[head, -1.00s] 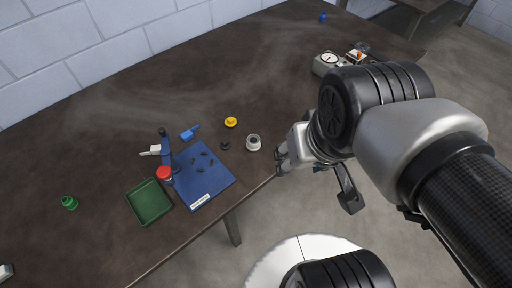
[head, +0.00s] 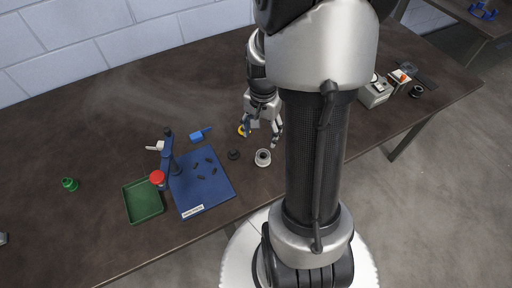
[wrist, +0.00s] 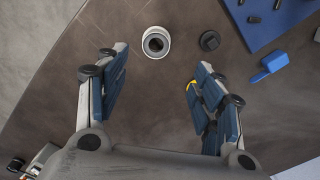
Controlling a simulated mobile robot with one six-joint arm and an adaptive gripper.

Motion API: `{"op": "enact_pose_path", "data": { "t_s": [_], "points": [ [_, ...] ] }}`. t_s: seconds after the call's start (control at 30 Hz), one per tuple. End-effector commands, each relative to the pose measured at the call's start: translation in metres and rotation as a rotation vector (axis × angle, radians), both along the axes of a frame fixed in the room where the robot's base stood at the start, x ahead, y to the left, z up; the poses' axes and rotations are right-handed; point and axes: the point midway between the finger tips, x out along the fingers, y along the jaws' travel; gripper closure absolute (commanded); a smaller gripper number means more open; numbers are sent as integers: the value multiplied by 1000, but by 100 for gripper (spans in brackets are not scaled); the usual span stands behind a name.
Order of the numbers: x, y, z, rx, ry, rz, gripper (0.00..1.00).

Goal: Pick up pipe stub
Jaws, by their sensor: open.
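A short white hollow round piece, which looks like the pipe stub (head: 263,158), stands on the dark table near its front edge. It also shows in the wrist view (wrist: 156,42), its dark opening facing up, just beyond the fingertips. My gripper (head: 262,139) is above the table, just behind the stub in the head view, and points down. In the wrist view my gripper (wrist: 163,60) has its two fingers spread wide, with bare table between them. The fingers are apart from the stub.
A black round part (head: 233,155) lies left of the stub. A yellow part (head: 242,130) is partly hidden by my gripper. Further left are a blue mat (head: 215,188) with small dark pieces and a stand, a green tray (head: 145,203) and a blue tool (head: 200,135).

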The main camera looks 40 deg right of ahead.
Motion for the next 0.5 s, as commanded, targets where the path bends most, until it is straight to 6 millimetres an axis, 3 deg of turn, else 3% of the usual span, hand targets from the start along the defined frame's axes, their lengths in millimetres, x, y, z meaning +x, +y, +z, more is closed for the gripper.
{"op": "enact_pose_path", "data": {
  "t_s": [0.03,0.2,0.33,0.5],
  "points": [
    [-1,1,-17,3,4,1,39],
    [-1,1,-54,3,4,2,39],
    [-1,0,-75,1,2,3,39],
    [0,0,-85,0,0,3,39]
  ]
}}
